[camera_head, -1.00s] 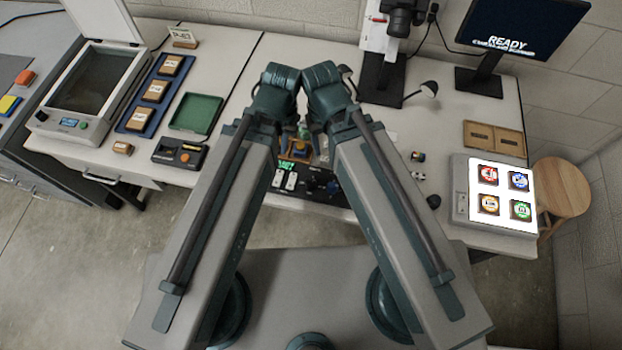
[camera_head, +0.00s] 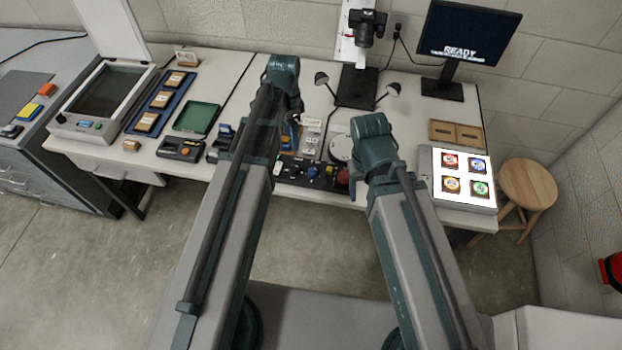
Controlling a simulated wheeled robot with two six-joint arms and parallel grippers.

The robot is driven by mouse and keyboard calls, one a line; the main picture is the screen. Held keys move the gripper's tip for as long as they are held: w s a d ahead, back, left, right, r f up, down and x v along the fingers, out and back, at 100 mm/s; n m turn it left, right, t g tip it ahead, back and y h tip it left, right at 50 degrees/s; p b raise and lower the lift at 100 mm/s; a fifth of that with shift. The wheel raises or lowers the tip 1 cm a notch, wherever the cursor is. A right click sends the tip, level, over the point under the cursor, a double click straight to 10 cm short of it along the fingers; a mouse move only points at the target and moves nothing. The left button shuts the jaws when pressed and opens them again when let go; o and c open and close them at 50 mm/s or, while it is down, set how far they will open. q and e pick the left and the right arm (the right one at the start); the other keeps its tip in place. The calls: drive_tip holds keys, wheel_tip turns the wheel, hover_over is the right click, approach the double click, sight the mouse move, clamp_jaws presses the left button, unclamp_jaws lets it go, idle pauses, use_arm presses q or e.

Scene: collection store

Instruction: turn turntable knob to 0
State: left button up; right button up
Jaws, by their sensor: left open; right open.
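A dark control panel (camera_head: 300,178) lies at the front edge of the table, between my two arms. It carries small black knobs (camera_head: 312,171), light switches and a red round button (camera_head: 343,175). The knob's pointer and any numbers are too small to read, and I cannot tell which knob belongs to the turntable. A white round disc, seemingly the turntable (camera_head: 339,147), sits behind the panel, partly covered by my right arm. My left arm covers the panel's left part.
A lit panel (camera_head: 436,190) with several coloured tiles lies to the right, a wooden stool (camera_head: 527,184) beyond it. A camera stand (camera_head: 357,88) with lamps and a monitor (camera_head: 466,40) stand behind. A green tray (camera_head: 197,117), blue tray (camera_head: 160,104) and scanner (camera_head: 66,124) are left.

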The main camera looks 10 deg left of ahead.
sight(295, 165)
use_arm(q)
drive_tip(key=shift+m, duration=0.3)
drive_tip(key=f+b, duration=1.4)
drive_tip(key=shift+s+d, duration=0.25)
drive_tip(key=shift+d, duration=0.05)
drive_tip(key=shift+r, duration=0.1)
use_arm(e)
wheel_tip(295, 165, down, 14)
drive_tip(key=shift+s+d, duration=0.3)
drive_tip(key=shift+d, duration=0.05)
drive_tip(key=shift+r, duration=0.15)
use_arm(q)
clamp_jaws()
